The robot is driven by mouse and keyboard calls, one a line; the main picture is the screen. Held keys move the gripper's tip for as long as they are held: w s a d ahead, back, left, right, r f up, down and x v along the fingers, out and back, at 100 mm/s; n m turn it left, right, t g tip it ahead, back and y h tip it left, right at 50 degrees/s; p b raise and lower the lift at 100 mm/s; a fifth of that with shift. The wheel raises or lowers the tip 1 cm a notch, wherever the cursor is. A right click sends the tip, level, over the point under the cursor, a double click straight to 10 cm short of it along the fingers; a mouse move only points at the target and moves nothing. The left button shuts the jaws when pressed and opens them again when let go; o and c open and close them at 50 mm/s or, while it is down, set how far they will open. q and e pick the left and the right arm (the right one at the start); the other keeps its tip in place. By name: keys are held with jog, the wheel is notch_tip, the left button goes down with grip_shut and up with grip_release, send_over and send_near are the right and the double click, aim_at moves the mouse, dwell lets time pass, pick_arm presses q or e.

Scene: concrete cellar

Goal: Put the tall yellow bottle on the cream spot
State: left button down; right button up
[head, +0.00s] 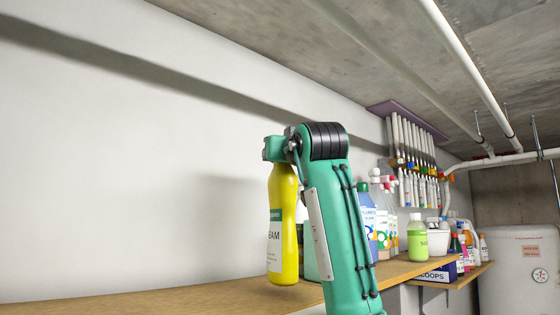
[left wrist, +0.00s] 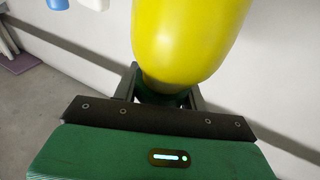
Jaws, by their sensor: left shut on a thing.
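The tall yellow bottle (head: 283,235) hangs upright from my left gripper (head: 276,150), which is shut on it at its top end. Its base is at or just above the wooden shelf (head: 170,298); I cannot tell whether they touch. In the left wrist view the bottle's yellow body (left wrist: 190,35) fills the upper middle, and the left gripper's fingers (left wrist: 160,92) stand on either side of its narrow end. I cannot see the cream spot; my arm hides part of the shelf. My right gripper is not in view.
Right of my arm stand a blue bottle (head: 367,212), a lime-green bottle (head: 417,238), a white tub (head: 438,243) and several other bottles. A tube rack (head: 412,150) hangs above them. Pipes run along the ceiling. The shelf left of the yellow bottle is bare.

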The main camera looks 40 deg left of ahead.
pick_arm(q)
jog(key=shift+f, duration=0.75)
jog(key=shift+w+f, duration=0.15)
jog(key=shift+f, duration=0.1)
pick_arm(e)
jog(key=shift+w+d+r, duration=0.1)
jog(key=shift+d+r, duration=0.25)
pick_arm(q)
jog(key=shift+f, duration=0.1)
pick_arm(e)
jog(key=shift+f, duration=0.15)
pick_arm(q)
jog(key=c, duration=0.8)
grip_release()
jog(key=shift+o, duration=0.2)
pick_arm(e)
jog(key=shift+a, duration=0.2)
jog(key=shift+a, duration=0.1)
